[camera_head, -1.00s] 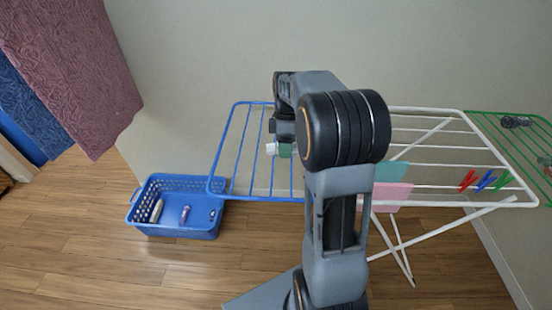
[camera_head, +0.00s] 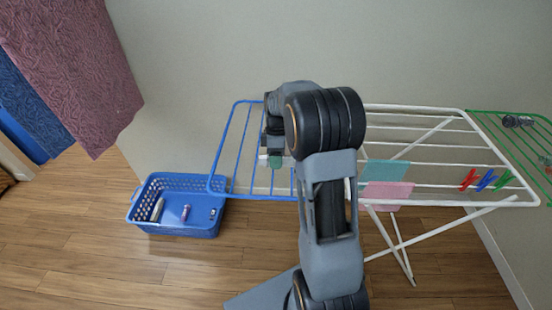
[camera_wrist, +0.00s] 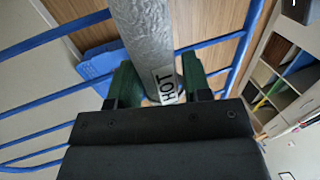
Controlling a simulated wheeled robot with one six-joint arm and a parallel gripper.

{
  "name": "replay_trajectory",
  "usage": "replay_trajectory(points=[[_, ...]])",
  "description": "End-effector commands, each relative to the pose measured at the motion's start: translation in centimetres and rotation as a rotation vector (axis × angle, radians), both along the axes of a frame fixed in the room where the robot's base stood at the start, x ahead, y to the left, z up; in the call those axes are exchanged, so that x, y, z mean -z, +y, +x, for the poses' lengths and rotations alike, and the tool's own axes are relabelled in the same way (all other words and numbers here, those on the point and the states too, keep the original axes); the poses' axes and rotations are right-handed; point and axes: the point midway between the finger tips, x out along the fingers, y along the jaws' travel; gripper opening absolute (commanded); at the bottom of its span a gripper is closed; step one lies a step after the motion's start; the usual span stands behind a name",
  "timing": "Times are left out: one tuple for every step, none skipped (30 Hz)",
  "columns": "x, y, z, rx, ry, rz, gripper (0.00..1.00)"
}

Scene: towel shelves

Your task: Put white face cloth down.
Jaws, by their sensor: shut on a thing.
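The white face cloth (camera_wrist: 145,38) looks pale grey and textured in the wrist view, a long rounded strip with a "HOT" label near its lower end. My gripper (camera_wrist: 158,65) has its green fingers on both sides of it and is shut on it. In the head view my gripper (camera_head: 275,160) is over the blue wing of the drying rack (camera_head: 222,147), partly hidden by my arm. Only a small pale bit beside the fingers shows there. I cannot tell whether the cloth touches the blue bars.
A blue basket (camera_head: 165,231) with small bottles stands on the floor at left. A teal cloth (camera_head: 383,171) and a pink cloth (camera_head: 388,194) hang on the rack's white middle, with clothespins (camera_head: 487,180) further right. A mauve towel (camera_head: 75,65) hangs at upper left.

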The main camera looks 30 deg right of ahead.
Motion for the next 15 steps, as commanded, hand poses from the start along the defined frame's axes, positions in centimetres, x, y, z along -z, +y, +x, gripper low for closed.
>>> replay_trajectory(points=[[-0.01, 0.0, 0.0, 0.0, 0.0, 0.0, 0.2], [0.02, 0.0, 0.0, 0.0, 0.0, 0.0, 0.2], [0.11, 0.0, 0.0, 0.0, 0.0, 0.0, 0.2], [0.21, -0.01, 0.0, 0.0, 0.0, 0.0, 0.2], [0.31, 0.0, 0.0, 0.0, 0.0, 0.0, 0.2], [0.45, 0.0, 0.0, 0.0, 0.0, 0.0, 0.2], [0.4, 0.0, 0.0, 0.0, 0.0, 0.0, 0.47], [0.36, 0.0, 0.0, 0.0, 0.0, 0.0, 0.5], [0.35, 0.0, -0.01, 0.0, 0.0, 0.0, 0.53], [0.35, 0.0, -0.01, 0.0, 0.0, 0.0, 0.56], [0.35, -0.01, 0.0, 0.0, 0.0, 0.0, 0.59], [0.36, -0.01, 0.0, 0.0, 0.0, 0.0, 0.63], [0.36, -0.01, 0.0, 0.0, 0.0, 0.0, 0.66], [0.37, -0.02, 0.0, 0.0, 0.0, 0.0, 0.69], [0.38, -0.03, 0.0, 0.0, 0.0, 0.0, 0.7]])
